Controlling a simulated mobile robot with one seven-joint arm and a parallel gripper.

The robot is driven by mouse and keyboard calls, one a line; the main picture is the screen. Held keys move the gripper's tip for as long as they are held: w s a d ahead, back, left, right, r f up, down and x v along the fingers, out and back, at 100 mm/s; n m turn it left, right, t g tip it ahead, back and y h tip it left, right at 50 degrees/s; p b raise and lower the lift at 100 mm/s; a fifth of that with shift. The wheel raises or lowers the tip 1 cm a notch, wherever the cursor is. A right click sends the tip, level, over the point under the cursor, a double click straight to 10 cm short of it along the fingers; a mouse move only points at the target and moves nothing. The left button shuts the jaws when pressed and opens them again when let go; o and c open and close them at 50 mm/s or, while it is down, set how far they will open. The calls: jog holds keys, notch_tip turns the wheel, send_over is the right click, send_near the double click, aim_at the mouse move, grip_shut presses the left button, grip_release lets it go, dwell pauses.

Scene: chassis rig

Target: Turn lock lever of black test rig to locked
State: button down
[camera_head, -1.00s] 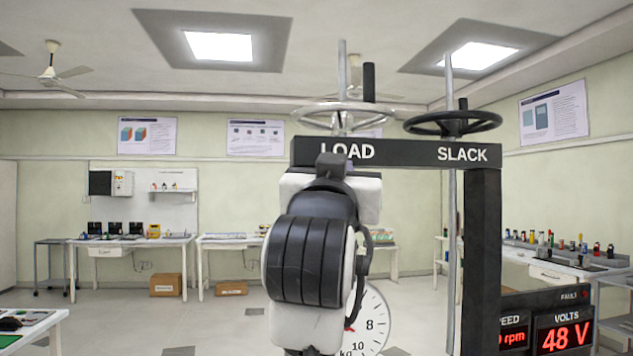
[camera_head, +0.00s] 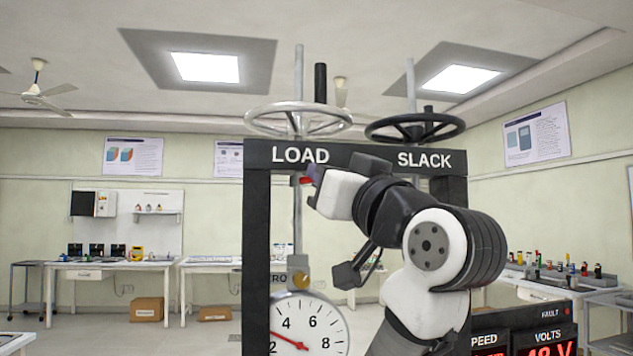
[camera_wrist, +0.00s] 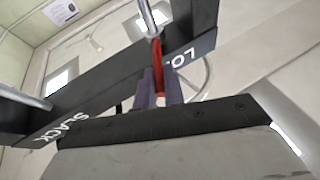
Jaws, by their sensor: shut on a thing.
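The black test rig (camera_head: 350,157) stands in front of me, its top beam marked LOAD and SLACK. A small red lock lever (camera_head: 306,181) shows just under the beam below the word LOAD, beside the metal rod. My gripper (camera_head: 314,181) reaches it from the right, under the beam. In the wrist view the red lever (camera_wrist: 158,58) runs between the two purple-grey fingers of my gripper (camera_wrist: 160,92), which are shut on it. The lever's grasped end is hidden by the fingers.
A silver handwheel (camera_head: 298,120) and a black handwheel (camera_head: 415,127) sit above the beam. A red-digit display panel (camera_head: 525,330) is at lower right. Workbenches stand well behind.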

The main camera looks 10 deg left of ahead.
jog(key=shift+w+d+n+g+y, duration=0.3)
jog(key=shift+n+g+y, duration=0.2)
jog(key=shift+g+y, duration=0.25)
jog(key=shift+w+d+n+g+y, duration=0.25)
jog(key=shift+n+g+y, duration=0.25)
jog(key=shift+g+y, duration=0.2)
jog(key=shift+r, duration=0.1)
jog(key=c, duration=1.8)
grip_release()
jog(key=shift+o, duration=0.2)
jog(key=b+v, duration=0.5)
jog(key=v, duration=0.9)
jog(key=shift+w+b, duration=0.15)
jog(key=shift+b, duration=0.25)
